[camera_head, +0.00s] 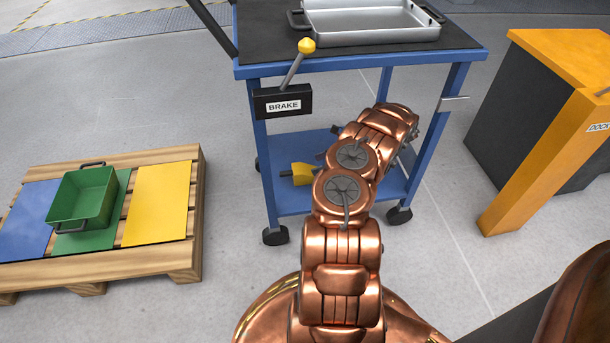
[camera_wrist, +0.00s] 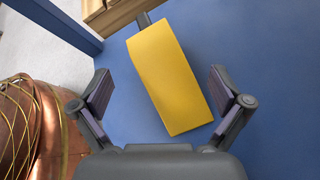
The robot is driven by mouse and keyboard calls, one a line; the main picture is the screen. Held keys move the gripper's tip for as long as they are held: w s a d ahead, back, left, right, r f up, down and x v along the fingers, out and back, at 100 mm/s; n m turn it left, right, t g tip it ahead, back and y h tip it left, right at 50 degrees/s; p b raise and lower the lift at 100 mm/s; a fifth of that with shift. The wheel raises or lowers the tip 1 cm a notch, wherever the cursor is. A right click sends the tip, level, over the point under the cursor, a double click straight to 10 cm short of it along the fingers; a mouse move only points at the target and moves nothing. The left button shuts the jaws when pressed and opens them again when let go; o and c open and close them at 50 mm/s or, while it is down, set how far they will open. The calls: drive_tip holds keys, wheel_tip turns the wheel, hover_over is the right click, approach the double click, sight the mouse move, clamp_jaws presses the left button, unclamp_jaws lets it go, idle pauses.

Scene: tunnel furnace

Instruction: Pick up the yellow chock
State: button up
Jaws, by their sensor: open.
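The yellow chock (camera_head: 301,174) lies on the blue lower shelf (camera_head: 290,202) of the cart, partly hidden behind my arm in the head view. In the wrist view the yellow chock (camera_wrist: 172,76) is a tilted block with a dark handle at its far end. My gripper (camera_wrist: 161,94) is open, with one finger on each side of the chock and gaps showing on both sides. Whether the fingertips are level with the chock cannot be told. In the head view my gripper is mostly hidden behind my arm.
The cart's top (camera_head: 262,37) carries a metal tray (camera_head: 370,38), and a brake lever (camera_head: 297,62) with a yellow knob hangs at its front. Cart legs flank the shelf. A wooden pallet (camera_head: 150,268) with a green bin (camera_head: 82,198) is left; an orange dock post (camera_head: 545,150) is right.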

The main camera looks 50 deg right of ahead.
sight(307, 170)
drive_tip(key=x, duration=0.1)
drive_tip(key=b+x, duration=0.2)
drive_tip(key=x, duration=0.1)
drive_tip(key=shift+s+a+f, duration=0.2)
drive_tip(key=shift+s+f, duration=0.05)
drive_tip(key=shift+f, duration=0.05)
drive_tip(key=shift+w+a+f+b, duration=0.1)
drive_tip(key=shift+w+a+b, duration=0.15)
drive_tip(key=shift+w+b, duration=0.1)
drive_tip(key=c, duration=1.5)
